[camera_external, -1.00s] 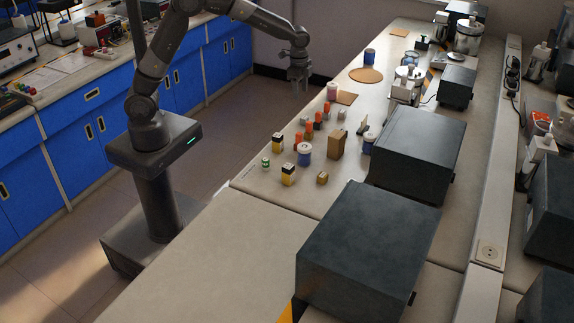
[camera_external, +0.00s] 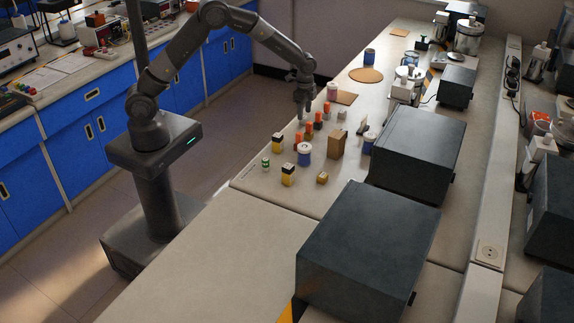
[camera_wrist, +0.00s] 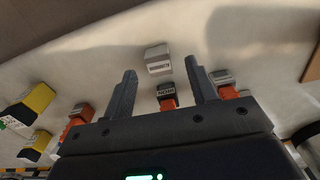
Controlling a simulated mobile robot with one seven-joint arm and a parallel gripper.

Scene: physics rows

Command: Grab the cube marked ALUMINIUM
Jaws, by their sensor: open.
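A pale grey cube (camera_wrist: 158,60) with a dark printed label shows in the wrist view, sitting on the light bench top. The label looks like ALUMINIUM but is small and turned over. My gripper (camera_wrist: 160,68) is open and empty. Its two fingers point toward the cube, which appears between and just beyond the tips, apart from them. In the external view my gripper (camera_external: 303,112) hangs over the near left part of the bench, above the group of small blocks. The cube is hard to make out there, close to the fingertips.
An orange block with a dark labelled top (camera_wrist: 167,95) sits between the fingers; other orange blocks (camera_wrist: 80,120) (camera_wrist: 224,83) flank them. Yellow-and-black blocks (camera_wrist: 30,107) lie left. A brown block (camera_external: 337,145) and blue-and-white jar (camera_external: 304,154) stand nearby. The front bench (camera_external: 210,255) is clear.

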